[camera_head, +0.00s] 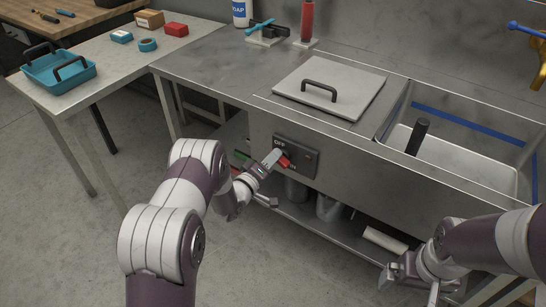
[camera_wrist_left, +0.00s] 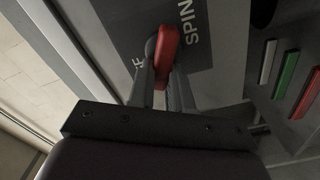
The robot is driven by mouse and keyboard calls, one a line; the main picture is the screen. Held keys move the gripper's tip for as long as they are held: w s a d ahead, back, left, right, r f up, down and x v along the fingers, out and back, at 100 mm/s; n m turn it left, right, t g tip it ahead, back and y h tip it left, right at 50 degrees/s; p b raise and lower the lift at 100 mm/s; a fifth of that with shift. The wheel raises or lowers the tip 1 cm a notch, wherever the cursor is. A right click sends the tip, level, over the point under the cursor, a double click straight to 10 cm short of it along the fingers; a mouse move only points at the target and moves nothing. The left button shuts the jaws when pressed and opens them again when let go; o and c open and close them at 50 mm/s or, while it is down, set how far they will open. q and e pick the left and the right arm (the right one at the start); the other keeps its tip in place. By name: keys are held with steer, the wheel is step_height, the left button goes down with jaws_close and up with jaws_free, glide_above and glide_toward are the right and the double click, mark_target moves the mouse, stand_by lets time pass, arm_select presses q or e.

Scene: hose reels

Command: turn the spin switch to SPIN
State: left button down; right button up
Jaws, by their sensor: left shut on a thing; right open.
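The spin switch is a red handle (camera_head: 285,162) on a dark panel (camera_head: 309,160) on the front of the steel bench. My left gripper (camera_head: 276,158) is at the panel, shut on the red handle. In the left wrist view the red handle (camera_wrist_left: 167,50) stands between the two fingers of my left gripper (camera_wrist_left: 161,78). The exact switch setting is hard to tell. My right gripper (camera_head: 405,274) is open and empty, low at the right.
A lidded steel bench (camera_head: 215,75) holds a sink basin (camera_head: 465,160) at right. Buckets (camera_head: 329,207) and a white roll (camera_head: 385,240) are on the shelf below. A side table with a teal tray (camera_head: 58,72) stands left. The floor at left is clear.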

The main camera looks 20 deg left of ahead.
arm_select(q)
steer(key=n, duration=0.2)
steer(key=f+n, duration=0.1)
steer(key=n, duration=0.2)
steer(key=shift+a+n, duration=0.15)
steer(key=shift+n, duration=0.15)
stand_by(0.5)
steer(key=c, duration=1)
jaws_free()
steer(key=shift+c, duration=0.2)
steer(key=p+v, duration=0.2)
steer(key=v, duration=1)
steer(key=shift+s+a, duration=0.15)
steer(key=shift+s, duration=0.15)
